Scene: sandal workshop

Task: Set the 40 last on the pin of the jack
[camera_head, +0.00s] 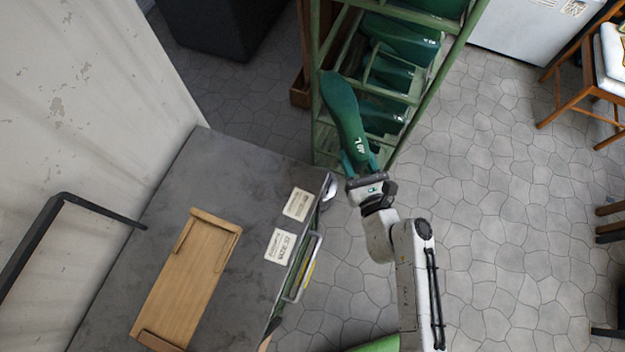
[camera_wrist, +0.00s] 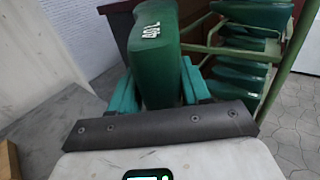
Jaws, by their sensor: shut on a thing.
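A dark green last (camera_head: 344,108) with white markings that read "40 L" is in my gripper (camera_head: 361,165). In the wrist view the last (camera_wrist: 155,62) stands up between the two teal fingers of my gripper (camera_wrist: 160,92), which press on its sides. In the head view its far end overlaps the green rack, and the last is beyond the corner of the grey bench. I cannot pick out a jack or its pin in either view.
The green rack (camera_head: 318,130) holds several other green lasts (camera_head: 398,38). The grey bench (camera_head: 150,225) carries a wooden tray (camera_head: 188,275) and two white cards (camera_head: 298,204). A rounded metal thing (camera_head: 330,187) sits at the bench corner near my gripper.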

